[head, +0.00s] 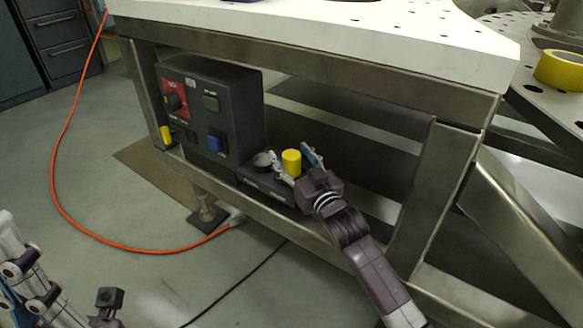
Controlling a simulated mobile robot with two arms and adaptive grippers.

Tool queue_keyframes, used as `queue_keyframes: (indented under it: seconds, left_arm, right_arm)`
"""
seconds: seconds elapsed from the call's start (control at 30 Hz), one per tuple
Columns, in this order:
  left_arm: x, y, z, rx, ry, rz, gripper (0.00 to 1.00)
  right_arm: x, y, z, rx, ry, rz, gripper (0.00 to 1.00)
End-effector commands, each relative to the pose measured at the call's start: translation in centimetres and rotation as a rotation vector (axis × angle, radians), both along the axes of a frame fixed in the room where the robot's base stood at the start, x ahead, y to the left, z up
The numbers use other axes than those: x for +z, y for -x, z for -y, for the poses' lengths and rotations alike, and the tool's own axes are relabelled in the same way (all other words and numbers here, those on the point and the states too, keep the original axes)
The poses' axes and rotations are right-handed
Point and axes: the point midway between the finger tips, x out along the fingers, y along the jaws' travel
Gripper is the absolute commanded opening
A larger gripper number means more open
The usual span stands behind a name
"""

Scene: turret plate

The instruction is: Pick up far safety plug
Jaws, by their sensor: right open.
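A yellow cylindrical plug (291,161) stands upright in a dark holder (267,187) on the steel frame's lower shelf. My right gripper (294,161) is open, with one finger on each side of this plug. I cannot tell whether the fingers touch it. A grey ring-like socket (263,159) in the same holder, left of the plug, looks empty. A second small yellow piece (166,134) shows at the left end of the control box. Parts of my left arm show at the lower left, and its gripper's state is unclear.
A dark control box (236,122) with a red switch panel, a green button and a blue button stands left of the holder. The white tabletop (330,28) overhangs above, and a steel leg (435,190) stands at right. An orange cable (65,135) crosses the floor.

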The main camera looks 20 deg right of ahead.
Motion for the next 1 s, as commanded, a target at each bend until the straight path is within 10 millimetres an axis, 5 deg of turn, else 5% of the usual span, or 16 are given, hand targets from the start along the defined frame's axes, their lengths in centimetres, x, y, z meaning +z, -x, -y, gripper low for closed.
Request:
queue_keyframes:
  seconds: [0.07, 0.5, 1.0]
  left_arm:
    - [0.0, 0.0, 0.0, 0.000, 0.000, -0.001, 0.00]
    - [0.0, -0.1, 0.0, 0.000, -0.001, -0.003, 0.00]
    - [0.1, -1.6, 0.3, 0.005, -0.023, -0.068, 0.00]
  right_arm:
    - [0.0, 0.0, 0.0, 0.000, 0.000, 0.000, 0.56]
    - [0.0, 0.0, 0.0, 0.000, 0.000, 0.000, 0.07]
    - [1.1, 0.0, 0.0, 0.000, 0.000, 0.004, 0.06]
